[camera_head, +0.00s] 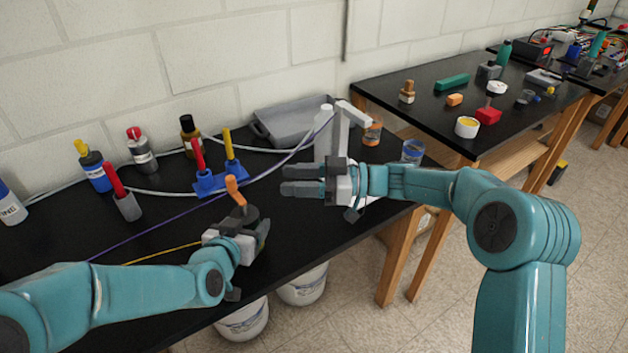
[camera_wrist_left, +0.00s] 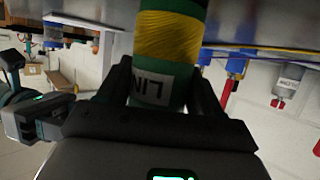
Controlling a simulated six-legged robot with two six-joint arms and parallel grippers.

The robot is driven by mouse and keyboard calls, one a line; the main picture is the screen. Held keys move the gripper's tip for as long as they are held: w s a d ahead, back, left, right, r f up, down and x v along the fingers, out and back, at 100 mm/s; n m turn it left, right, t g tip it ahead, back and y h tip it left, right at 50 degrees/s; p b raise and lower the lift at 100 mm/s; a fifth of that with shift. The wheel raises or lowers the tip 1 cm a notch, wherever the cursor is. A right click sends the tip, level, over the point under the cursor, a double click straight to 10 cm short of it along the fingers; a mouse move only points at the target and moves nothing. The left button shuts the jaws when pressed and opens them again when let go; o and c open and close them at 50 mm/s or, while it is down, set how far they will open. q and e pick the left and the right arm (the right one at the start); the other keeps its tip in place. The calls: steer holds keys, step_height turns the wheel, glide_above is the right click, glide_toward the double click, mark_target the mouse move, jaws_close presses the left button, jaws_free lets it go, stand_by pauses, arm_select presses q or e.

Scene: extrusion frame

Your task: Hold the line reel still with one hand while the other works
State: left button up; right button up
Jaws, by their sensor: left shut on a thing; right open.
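The line reel shows large in the left wrist view (camera_wrist_left: 168,42), with yellow line wound on a green body and a white label partly reading "LIN". My left gripper (camera_head: 252,226) is shut on it above the bench; its fingers lie on both sides of the reel. In the head view the gripper hides most of the reel. A dark piece with an orange handle (camera_head: 235,188) stands up just behind the gripper; I cannot tell if it belongs to the reel. My right gripper (camera_head: 303,181) is open and empty, fingers pointing left, above the bench right of the left gripper.
A white post with an arm (camera_head: 331,136) stands behind my right gripper, with a purple line (camera_head: 165,217) running to it. A yellow line (camera_head: 160,253) lies left of my left gripper. A blue holder (camera_head: 221,179), bottles and a grey tray (camera_head: 300,117) stand along the back.

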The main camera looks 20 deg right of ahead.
steer(key=x, duration=1.2)
steer(key=s+d+m+t+h, duration=0.7)
steer(key=s+d+m+t, duration=0.15)
steer(key=s+t, duration=0.2)
steer(key=w+d+n+g+y, duration=0.3)
steer(key=w+d+n+y, duration=0.1)
steer(key=w+d+n, duration=0.1)
steer(key=shift+w+d, duration=0.45)
steer(key=shift+d, duration=0.2)
